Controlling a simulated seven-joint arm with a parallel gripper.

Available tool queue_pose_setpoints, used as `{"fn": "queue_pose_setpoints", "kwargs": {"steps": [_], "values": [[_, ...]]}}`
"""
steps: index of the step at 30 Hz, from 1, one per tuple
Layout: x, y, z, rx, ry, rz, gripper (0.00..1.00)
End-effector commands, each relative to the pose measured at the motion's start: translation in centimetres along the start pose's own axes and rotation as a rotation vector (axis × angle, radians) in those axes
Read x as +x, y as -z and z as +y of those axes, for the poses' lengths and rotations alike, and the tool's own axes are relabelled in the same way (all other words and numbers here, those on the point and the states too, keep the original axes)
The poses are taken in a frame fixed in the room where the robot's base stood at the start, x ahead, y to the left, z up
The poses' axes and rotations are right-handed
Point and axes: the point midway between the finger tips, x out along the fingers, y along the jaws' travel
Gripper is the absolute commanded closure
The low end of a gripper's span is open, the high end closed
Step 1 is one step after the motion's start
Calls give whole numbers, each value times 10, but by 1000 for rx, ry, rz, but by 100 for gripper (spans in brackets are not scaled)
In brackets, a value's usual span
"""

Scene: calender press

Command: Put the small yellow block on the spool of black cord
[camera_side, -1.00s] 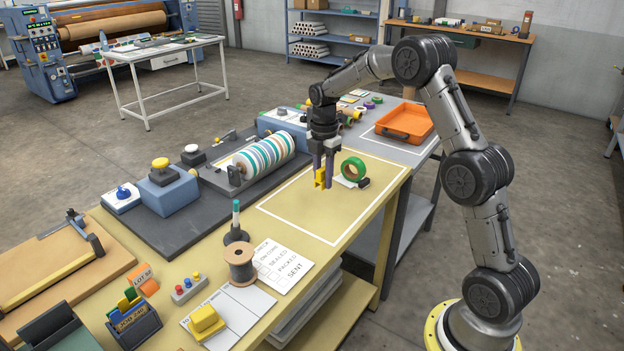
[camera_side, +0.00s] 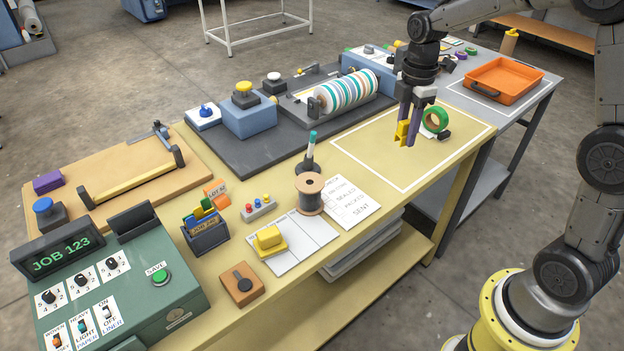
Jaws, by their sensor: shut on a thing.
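My gripper (camera_side: 409,135) points down over the white-outlined area of the yellow table and is shut on the small yellow block (camera_side: 402,132). The fingers hide part of the block. I cannot tell whether the block touches the table. The spool (camera_side: 310,195) has tan flanges and dark cord wound on it. It stands upright near the table's front edge, to the left of and nearer the camera than my gripper. Its top is bare.
A green tape roll (camera_side: 435,120) stands just right of my gripper. A dark bottle with a teal tip (camera_side: 311,150) rises behind the spool. A checklist card (camera_side: 351,207) lies right of it. A larger yellow piece (camera_side: 268,239) lies on white paper to its left.

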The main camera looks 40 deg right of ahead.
Motion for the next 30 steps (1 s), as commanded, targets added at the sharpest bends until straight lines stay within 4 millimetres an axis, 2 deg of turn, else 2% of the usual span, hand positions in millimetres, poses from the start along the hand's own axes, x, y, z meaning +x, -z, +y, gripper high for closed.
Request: {"fn": "queue_pose_setpoints", "kwargs": {"steps": [1,3,9,12,16,20,30], "values": [[-9,20,-10,-19,-3,1,100],[-20,46,-24,-47,-4,1,100],[-45,106,-64,-169,-3,1,100],[-53,125,-76,-231,-1,0,100],[-59,139,-84,-279,0,0,100],[-54,148,-77,-293,3,-1,100],[-21,183,-14,-292,3,-1,100]]}}
